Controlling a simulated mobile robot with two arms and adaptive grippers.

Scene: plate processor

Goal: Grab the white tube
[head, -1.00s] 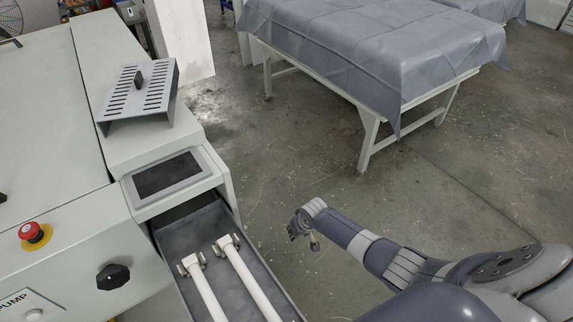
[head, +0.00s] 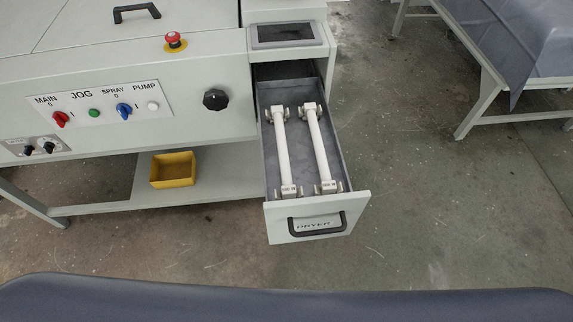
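Two white tubes lie side by side in an open grey drawer (head: 352,170) labelled DRYER. The left tube (head: 283,150) and the right tube (head: 318,147) run lengthwise, with metal fittings at both ends. The drawer front has a black handle (head: 317,224). Neither gripper is in the head view.
The machine's panel (head: 100,105) with knobs and buttons is at the left, with a yellow bin (head: 173,169) on the shelf below. A screen (head: 285,34) sits above the drawer. A cloth-covered table (head: 520,45) stands at the upper right. The floor right of the drawer is clear.

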